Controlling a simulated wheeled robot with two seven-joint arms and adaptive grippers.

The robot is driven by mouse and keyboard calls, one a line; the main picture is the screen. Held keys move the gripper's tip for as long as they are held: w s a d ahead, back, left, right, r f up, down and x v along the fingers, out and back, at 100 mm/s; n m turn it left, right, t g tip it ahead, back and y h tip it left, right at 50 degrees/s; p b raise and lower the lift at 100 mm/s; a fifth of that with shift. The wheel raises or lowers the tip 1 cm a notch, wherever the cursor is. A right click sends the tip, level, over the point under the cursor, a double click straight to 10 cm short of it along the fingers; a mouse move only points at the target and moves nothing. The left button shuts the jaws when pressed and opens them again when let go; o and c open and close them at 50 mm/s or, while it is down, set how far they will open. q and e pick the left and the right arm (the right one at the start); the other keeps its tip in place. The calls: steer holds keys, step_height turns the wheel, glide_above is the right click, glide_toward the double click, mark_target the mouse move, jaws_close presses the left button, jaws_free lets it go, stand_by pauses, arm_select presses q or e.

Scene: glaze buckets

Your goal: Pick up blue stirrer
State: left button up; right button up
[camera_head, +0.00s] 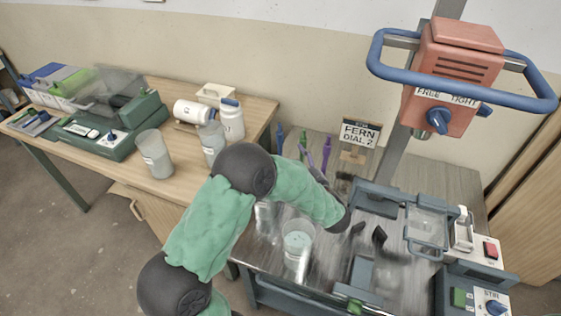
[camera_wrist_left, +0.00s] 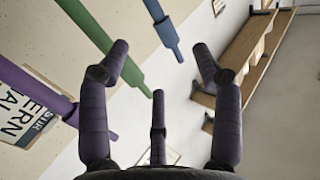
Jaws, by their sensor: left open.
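In the head view my left gripper (camera_head: 318,173) is mostly hidden behind my forearm, near the lower ends of the stirrers. I cannot make out my right gripper.
A sign (camera_head: 359,134) stands right of the stirrers. A clear beaker (camera_head: 298,240) stands on the metal bench below my forearm. A red mixer head (camera_head: 453,80) with a blue guard rail rises at right. Jars and beakers crowd the wooden table (camera_head: 180,150) at left.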

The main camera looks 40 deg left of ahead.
mark_target(282, 139)
arm_select(q)
steer(key=b+x, duration=0.1)
steer(key=x, duration=0.4)
steer(key=b+x, duration=0.1)
steer(key=x, duration=0.4)
steer(key=shift+w+a+f, duration=0.2)
steer(key=shift+a+f, duration=0.05)
steer(key=shift+a, duration=0.1)
